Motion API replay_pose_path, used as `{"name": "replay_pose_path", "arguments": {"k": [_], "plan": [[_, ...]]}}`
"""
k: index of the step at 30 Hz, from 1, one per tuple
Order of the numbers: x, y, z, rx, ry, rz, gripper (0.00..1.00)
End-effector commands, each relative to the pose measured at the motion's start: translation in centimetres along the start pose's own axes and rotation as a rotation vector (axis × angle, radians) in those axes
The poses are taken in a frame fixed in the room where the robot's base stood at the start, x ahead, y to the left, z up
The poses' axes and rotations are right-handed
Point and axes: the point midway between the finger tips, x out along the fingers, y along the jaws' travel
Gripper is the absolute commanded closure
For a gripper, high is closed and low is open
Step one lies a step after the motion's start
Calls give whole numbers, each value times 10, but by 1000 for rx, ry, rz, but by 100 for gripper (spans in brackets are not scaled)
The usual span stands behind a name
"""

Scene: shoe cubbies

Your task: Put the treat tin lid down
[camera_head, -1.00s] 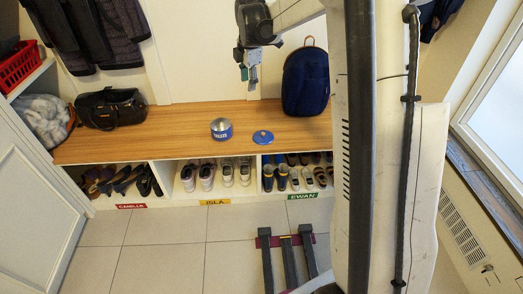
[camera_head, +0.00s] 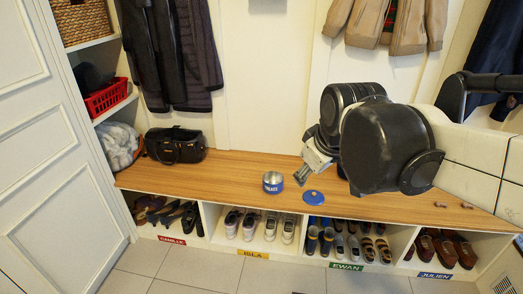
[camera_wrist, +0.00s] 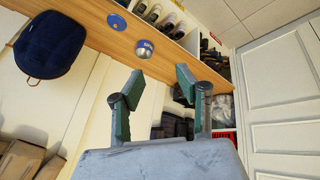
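The treat tin lid (camera_head: 313,197) is a flat blue disc lying on the wooden bench, to the right of the open treat tin (camera_head: 273,182) and apart from it. The tin is blue and silver and stands upright. My gripper (camera_head: 302,178) is in the air by the lid in the head view. The wrist view shows my gripper (camera_wrist: 160,84) open, with nothing between its two green-padded fingers. There the lid (camera_wrist: 117,22) and tin (camera_wrist: 145,47) lie beyond the fingertips, clear of them.
The bench top (camera_head: 230,170) has free room left of the tin. A black bag (camera_head: 175,145) sits at its left end. Labelled cubbies with shoes run below. A navy backpack (camera_wrist: 50,45) shows in the wrist view; my arm hides part of the bench's right side.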

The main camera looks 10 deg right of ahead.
Motion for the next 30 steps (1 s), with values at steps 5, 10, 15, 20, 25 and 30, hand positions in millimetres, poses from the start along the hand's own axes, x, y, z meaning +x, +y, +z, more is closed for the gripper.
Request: {"name": "replay_pose_path", "arguments": {"k": [5, 10, 15, 20, 25, 30], "plan": [[-10, -32, 40, 196, 52, 7, 67], [-12, -54, 68, 350, 93, 5, 67], [-11, -63, 82, 428, 113, 2, 67], [-11, -64, 83, 443, 117, 1, 67], [-11, -64, 83, 442, 116, 1, 67], [-19, -62, 79, 441, 116, 1, 67]]}}
